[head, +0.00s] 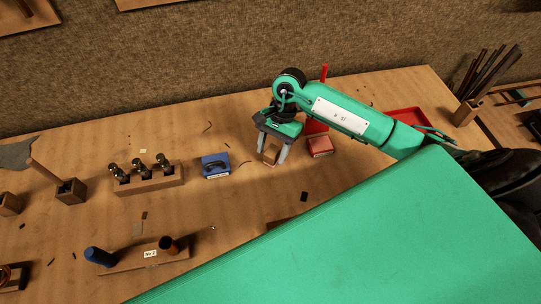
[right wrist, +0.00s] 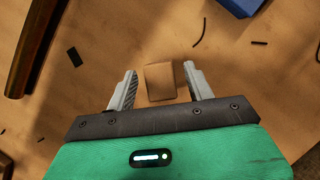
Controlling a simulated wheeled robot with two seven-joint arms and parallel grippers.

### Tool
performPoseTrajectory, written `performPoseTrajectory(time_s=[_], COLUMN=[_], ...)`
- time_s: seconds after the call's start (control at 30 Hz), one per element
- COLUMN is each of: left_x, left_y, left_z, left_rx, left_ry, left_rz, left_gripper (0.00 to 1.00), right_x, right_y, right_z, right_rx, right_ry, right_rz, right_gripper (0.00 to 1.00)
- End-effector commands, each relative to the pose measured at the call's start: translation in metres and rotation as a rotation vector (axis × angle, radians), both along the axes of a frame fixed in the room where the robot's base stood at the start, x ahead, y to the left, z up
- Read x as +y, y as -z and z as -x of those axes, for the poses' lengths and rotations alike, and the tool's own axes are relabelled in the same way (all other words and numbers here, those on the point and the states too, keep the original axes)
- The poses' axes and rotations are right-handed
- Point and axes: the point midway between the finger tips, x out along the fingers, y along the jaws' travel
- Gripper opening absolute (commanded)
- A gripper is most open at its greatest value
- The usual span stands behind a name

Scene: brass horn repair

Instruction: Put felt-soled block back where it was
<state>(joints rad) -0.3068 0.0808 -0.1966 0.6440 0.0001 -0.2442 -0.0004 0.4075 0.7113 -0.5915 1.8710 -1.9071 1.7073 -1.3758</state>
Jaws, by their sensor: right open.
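The felt-soled block, a small plain brown block (head: 270,155), stands on the wooden bench in the head view. It also shows in the right wrist view (right wrist: 161,84), between my right fingers. My right gripper (head: 272,158) reaches down over it, one finger on each side. The fingers are open, with a visible gap on both sides of the block in the right wrist view. Its underside is hidden, so I cannot see the felt. My left gripper is not in view.
A wooden rack (head: 150,183) with several metal parts is farther left. A red tray (head: 404,117) lies behind my right arm. Small dark scraps dot the bench.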

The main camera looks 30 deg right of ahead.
Motion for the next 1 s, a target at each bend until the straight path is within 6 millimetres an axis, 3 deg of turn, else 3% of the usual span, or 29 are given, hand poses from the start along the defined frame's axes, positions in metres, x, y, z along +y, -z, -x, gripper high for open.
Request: performPoseTrajectory(time_s=[0.2,0.4,0.6,1.0], left_x=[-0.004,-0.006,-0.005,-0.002], left_y=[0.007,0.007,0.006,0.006], left_z=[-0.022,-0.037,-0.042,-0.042], left_rx=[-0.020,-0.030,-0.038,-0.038], left_ry=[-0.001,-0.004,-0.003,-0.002], left_rz=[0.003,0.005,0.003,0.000], left_gripper=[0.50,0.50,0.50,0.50], right_x=[-0.017,-0.028,-0.032,-0.033], right_y=[-0.043,-0.073,-0.086,-0.087], right_z=[-0.011,-0.017,-0.019,-0.019], right_rx=[-0.006,-0.002,0.000,0.001], right_ry=[-0.001,0.000,0.000,0.000], right_rz=[0.001,0.000,-0.001,-0.001], right_gripper=[0.53,0.53,0.53,0.53])
